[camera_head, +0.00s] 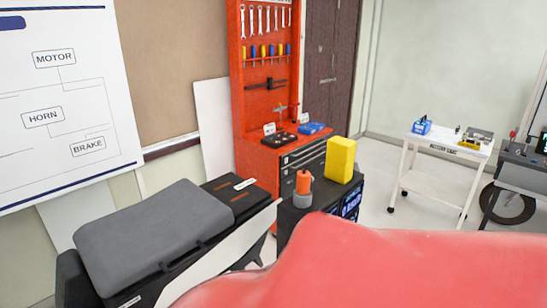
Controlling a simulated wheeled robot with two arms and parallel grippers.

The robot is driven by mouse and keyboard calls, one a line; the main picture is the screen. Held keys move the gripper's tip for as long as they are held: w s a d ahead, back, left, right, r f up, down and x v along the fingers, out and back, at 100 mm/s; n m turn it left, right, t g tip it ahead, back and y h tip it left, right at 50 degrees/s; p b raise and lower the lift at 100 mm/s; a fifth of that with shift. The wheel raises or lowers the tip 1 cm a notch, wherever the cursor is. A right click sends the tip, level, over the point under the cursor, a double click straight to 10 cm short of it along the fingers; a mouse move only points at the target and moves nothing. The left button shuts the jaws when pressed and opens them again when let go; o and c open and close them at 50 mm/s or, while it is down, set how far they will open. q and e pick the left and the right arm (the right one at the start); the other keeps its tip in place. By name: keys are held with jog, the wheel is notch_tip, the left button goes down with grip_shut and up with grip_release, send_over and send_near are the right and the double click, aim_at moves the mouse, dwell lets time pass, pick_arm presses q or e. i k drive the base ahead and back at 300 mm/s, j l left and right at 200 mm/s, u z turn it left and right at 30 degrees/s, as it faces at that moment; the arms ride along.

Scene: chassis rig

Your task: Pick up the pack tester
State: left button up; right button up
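No object is clearly readable as the pack tester. On the white cart (408,178) at the right stand a blue device (422,126) near its left end and a small yellow item (469,143) near its right end. A dark item (480,134) lies behind the yellow one. They are too small to tell which, if any, is the tester. Neither of my grippers is in view.
A large red surface fills the lower right foreground. A black cabinet holds a yellow box (341,159) and an orange-topped item (303,183). A grey-padded unit (150,235) stands left. A red tool cabinet (238,80) stands behind. Floor before the cart is clear.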

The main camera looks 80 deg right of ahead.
aim_at(341, 152)
jog(key=z, duration=3.1)
